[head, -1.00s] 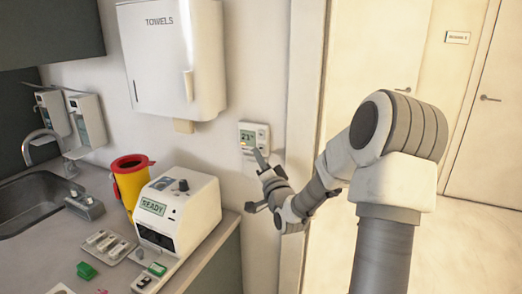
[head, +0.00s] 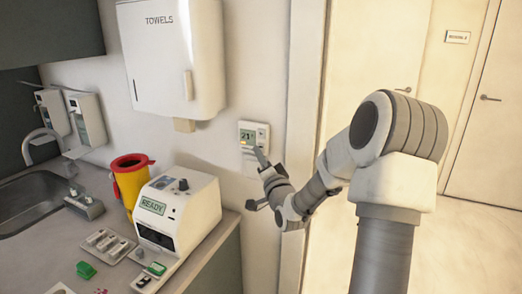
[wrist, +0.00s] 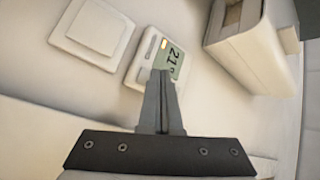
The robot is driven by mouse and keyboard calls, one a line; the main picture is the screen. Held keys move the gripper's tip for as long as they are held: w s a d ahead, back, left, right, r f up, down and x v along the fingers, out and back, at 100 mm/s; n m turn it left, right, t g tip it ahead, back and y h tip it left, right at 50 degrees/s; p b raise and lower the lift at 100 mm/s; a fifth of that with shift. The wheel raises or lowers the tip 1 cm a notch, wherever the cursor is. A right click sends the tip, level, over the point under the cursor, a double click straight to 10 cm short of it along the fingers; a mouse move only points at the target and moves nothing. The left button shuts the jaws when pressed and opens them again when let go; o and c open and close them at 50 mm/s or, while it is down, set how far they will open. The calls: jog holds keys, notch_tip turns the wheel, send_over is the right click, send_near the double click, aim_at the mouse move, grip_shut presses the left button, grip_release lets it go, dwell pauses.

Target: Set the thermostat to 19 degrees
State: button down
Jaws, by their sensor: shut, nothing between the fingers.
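The thermostat (head: 262,130) is a small white wall unit beside the door frame in the head view. Its greenish display reads 21°, with a small orange patch below the number. In the wrist view the thermostat (wrist: 137,68) shows the same 21 and a lit orange spot. My gripper (head: 259,153) is shut and empty, its fingertips at the lower part of the thermostat. In the wrist view the gripper (wrist: 163,73) covers part of the thermostat's lower face. I cannot tell whether the tips touch it, and any buttons there are hidden.
A white switch plate (wrist: 95,28) is beside the thermostat in the wrist view. The towel dispenser (head: 170,65) hangs at upper left. Below on the counter stand a white device reading READY (head: 178,215) and a yellow bin with red rim (head: 127,185).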

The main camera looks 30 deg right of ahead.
jog(key=shift+w+d, duration=0.3)
jog(key=shift+d, duration=0.1)
dwell(0.6)
jog(key=shift+a, duration=0.1)
jog(key=shift+s+a+b, duration=0.45)
jog(key=shift+a, duration=0.05)
dwell(0.3)
jog(key=s+a, duration=0.1)
jog(key=a, duration=0.1)
jog(key=s+a+b, duration=0.1)
jog(key=s+a, duration=0.1)
dwell(0.4)
dwell(0.6)
